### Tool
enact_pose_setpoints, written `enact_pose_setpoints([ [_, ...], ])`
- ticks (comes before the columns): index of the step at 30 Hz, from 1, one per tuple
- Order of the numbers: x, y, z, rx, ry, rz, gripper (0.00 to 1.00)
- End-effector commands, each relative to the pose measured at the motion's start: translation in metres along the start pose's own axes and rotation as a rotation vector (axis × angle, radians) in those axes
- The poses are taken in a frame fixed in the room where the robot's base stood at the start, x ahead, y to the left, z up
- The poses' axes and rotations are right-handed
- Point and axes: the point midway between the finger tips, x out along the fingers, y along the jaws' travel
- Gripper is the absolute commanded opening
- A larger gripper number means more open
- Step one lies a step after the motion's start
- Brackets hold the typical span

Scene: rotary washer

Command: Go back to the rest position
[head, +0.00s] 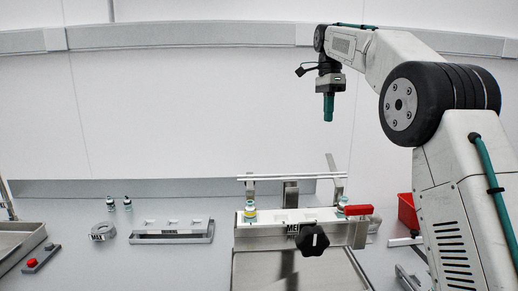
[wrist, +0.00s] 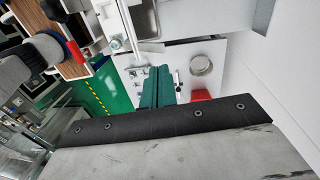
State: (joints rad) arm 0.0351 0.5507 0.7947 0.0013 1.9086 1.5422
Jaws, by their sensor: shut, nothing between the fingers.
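My gripper (head: 328,120) hangs from my raised arm at the upper right of the head view, its teal fingers pointing down and together. It is empty and well above the bench, with clear air around it. The teal fingers also show in the wrist view (wrist: 152,100), just past a dark bar of my own wrist. Below it in the head view stands a metal fixture (head: 270,243) with a black knob (head: 312,240) and a red handle (head: 358,210). A vial with a yellow band (head: 250,211) sits at the left of the fixture.
Two small dark-capped vials (head: 111,203), a round ring-like part (head: 103,231) and a low rack (head: 172,236) stand on the bench to the left. A sink (head: 22,240) is at the far left. A red bin (head: 408,212) is partly hidden behind my arm.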

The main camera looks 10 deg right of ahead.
Motion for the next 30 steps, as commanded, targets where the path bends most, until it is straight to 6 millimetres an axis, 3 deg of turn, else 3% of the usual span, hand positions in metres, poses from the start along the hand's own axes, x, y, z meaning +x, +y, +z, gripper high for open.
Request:
enact_pose_setpoints([
  [7, -0.013, 0.081, 0.006, -0.292, 0.009, -0.046, 0.00],
  [14, 0.011, 0.179, 0.011, -0.631, 0.035, -0.092, 0.00],
  [20, 0.060, 0.268, 0.015, -0.926, 0.070, -0.126, 0.00],
  [24, 0.110, 0.328, 0.016, -1.132, 0.102, -0.147, 0.00],
  [30, 0.190, 0.398, 0.017, -1.395, 0.151, -0.167, 0.00],
])
